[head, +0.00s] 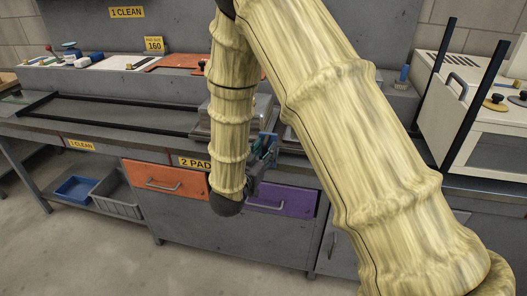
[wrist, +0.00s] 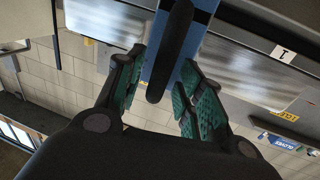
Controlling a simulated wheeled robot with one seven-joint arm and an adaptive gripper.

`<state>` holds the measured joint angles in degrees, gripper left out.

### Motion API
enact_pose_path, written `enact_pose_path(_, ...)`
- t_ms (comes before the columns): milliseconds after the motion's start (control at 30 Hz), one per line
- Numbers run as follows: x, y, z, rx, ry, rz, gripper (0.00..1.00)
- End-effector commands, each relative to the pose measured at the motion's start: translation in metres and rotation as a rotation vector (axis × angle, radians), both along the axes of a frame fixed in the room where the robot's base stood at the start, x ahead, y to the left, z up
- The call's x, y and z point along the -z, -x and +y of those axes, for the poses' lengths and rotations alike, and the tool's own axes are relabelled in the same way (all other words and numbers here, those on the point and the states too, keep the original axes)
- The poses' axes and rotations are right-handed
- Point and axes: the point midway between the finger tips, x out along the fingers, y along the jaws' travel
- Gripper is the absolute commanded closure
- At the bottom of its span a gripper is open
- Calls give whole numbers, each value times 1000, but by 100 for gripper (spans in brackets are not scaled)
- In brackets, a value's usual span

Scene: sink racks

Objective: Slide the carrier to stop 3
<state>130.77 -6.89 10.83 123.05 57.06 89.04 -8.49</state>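My gripper (head: 262,150) is at the front edge of the bench in the head view, partly hidden by my arm. In the wrist view, my gripper (wrist: 162,62) has its two teal-padded fingers spread apart. A black bar-shaped handle (wrist: 172,48) on a blue plate (wrist: 200,18) lies between and beyond them; contact cannot be told. A grey metal body (head: 265,108), perhaps the carrier, sits on the bench behind my arm, mostly hidden. A stop 3 label is not readable.
A dark rail frame (head: 110,122) runs along the bench to the left, with clear room inside. An orange drawer (head: 165,180) and a purple drawer (head: 297,201) are below. A white machine (head: 455,110) with black posts stands right. Brushes and pads lie on the back shelf.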

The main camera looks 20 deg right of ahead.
Motion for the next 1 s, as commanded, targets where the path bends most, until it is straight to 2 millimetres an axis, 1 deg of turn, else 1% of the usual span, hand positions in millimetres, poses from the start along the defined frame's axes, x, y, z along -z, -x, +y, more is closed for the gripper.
enact_pose_path(167, 0, 11, 12, -2, 1, 2, 63)
enact_pose_path(600, 0, 66, 66, -2, 0, 1, 63)
enact_pose_path(800, 1, 80, 80, -1, 0, 1, 63)
enact_pose_path(1000, 1, 84, 84, -1, 0, 1, 63)
